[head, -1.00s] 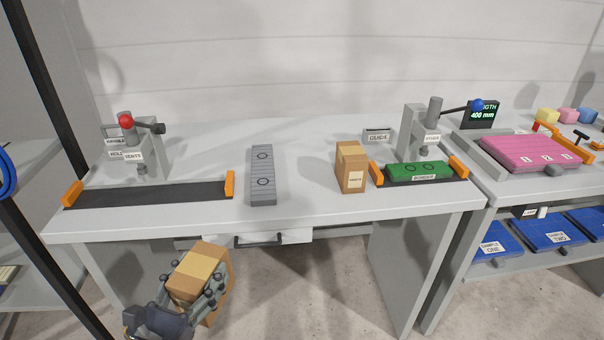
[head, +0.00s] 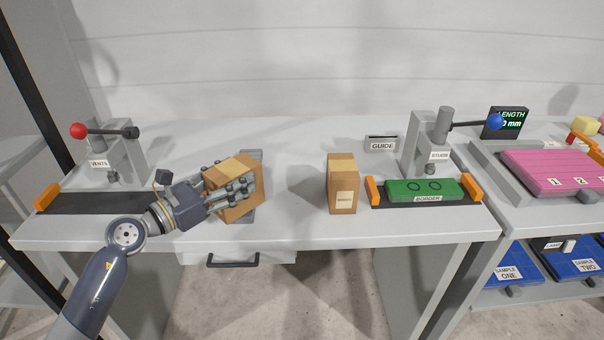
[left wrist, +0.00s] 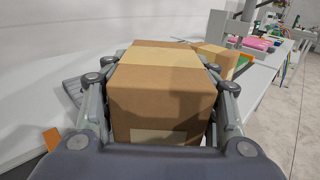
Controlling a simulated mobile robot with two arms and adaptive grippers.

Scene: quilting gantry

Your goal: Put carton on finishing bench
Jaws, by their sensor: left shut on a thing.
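My left gripper (head: 232,188) is shut on a brown carton (head: 228,168) with a pale tape band, over the front left-middle of the finishing bench (head: 290,226). The carton also shows in the left wrist view (left wrist: 160,95), between the two fingers (left wrist: 158,105). It looks slightly tilted in the head view and covers much of a grey ribbed block (head: 252,157). I cannot tell whether its base touches the bench. A second carton (head: 342,185) with a white label stands upright on the bench to the right. My right gripper is not in view.
A dark strip with orange ends (head: 90,203) and a red-knobbed press (head: 112,155) are at left. A green BORDER block (head: 425,190) and blue-knobbed press (head: 440,145) are at right. Bare bench lies between the two cartons.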

